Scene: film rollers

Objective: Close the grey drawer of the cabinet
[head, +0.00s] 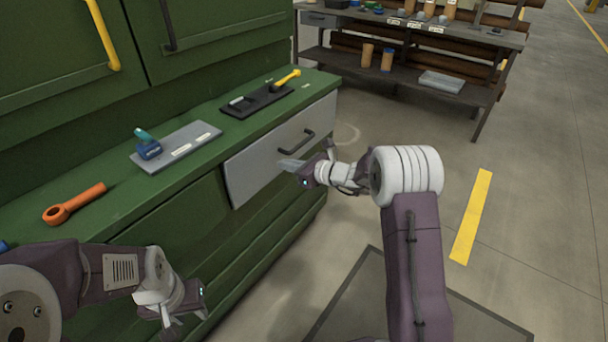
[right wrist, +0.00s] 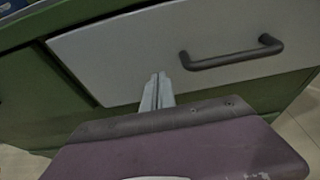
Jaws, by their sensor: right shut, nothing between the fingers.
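The grey drawer (head: 250,168) is in the green cabinet, just under its worktop, with a dark bar handle (head: 296,142). Its front looks nearly level with the worktop edge; I cannot tell how far it stands out. In the right wrist view the drawer front (right wrist: 130,60) fills the upper middle, with the handle (right wrist: 232,56) to the right. My right gripper (head: 288,165) is shut and empty, its fingertips (right wrist: 157,82) in front of the drawer's face, left of and below the handle. Contact is unclear. My left gripper (head: 190,312) hangs low beside the cabinet; its fingers are unclear.
On the green worktop (head: 105,200) lie an orange wrench-like tool (head: 75,203), a grey tray (head: 190,138) with a blue item (head: 147,148), and a black tray (head: 245,104) with a yellow-handled tool (head: 287,78). A workbench (head: 480,38) stands behind. Floor to the right is clear.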

